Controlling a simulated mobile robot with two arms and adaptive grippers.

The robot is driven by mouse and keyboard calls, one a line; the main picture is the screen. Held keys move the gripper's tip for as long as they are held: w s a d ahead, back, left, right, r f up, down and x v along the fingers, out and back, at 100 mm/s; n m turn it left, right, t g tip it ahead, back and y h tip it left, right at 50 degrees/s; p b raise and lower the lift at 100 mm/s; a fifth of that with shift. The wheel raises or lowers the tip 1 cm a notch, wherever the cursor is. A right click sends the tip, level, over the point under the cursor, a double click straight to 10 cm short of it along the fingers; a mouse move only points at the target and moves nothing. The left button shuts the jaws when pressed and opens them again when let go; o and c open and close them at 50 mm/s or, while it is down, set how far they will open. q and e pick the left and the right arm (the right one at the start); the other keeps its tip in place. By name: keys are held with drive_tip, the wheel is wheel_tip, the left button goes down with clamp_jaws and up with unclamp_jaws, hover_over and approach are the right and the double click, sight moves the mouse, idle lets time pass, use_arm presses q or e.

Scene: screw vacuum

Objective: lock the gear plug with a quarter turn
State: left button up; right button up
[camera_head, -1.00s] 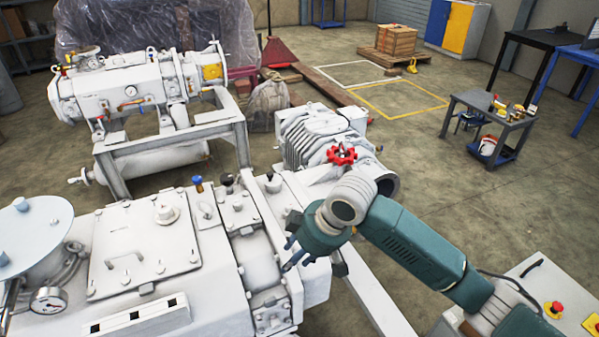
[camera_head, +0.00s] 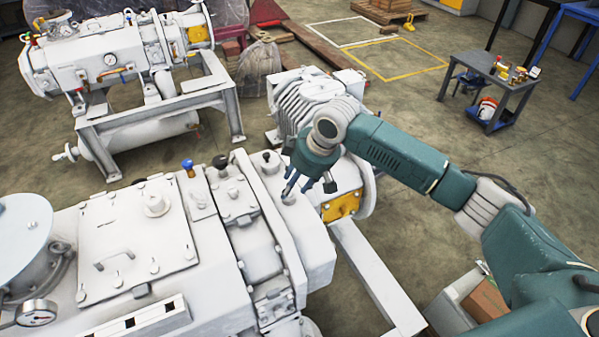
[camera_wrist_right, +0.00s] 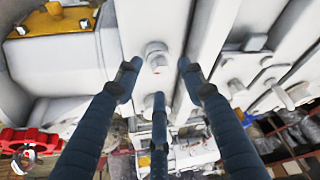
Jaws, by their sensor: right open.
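A small pale grey plug (camera_wrist_right: 156,56) with a round head stands up from the white machine housing in the right wrist view, and I take it to be the gear plug. My right gripper (camera_head: 300,188) is open above the white machine in the head view. In the right wrist view its dark fingers (camera_wrist_right: 156,82) are spread, with nothing between them; the plug shows just beyond the tips. I cannot tell whether any finger touches it. The plug's locking position cannot be read. My left gripper is in no frame.
A blue-topped fitting (camera_head: 187,166) and a dark-topped fitting (camera_head: 220,161) stand left of the gripper. A yellow plate (camera_head: 341,207) is close on its right. A red handwheel (camera_wrist_right: 28,145) shows in the right wrist view.

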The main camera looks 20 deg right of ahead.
drive_tip(key=shift+x, duration=1.3)
use_arm(q)
drive_tip(key=shift+w+d+r, duration=0.1)
drive_tip(key=shift+w+r, duration=0.05)
drive_tip(key=shift+w, duration=0.4)
drive_tip(key=shift+w+d+r, duration=0.1)
drive_tip(key=shift+w, duration=0.45)
use_arm(e)
drive_tip(key=shift+s+a, duration=0.1)
use_arm(q)
drive_tip(key=shift+s+d, duration=0.1)
drive_tip(key=shift+s, duration=0.1)
use_arm(e)
drive_tip(key=shift+c, duration=0.5)
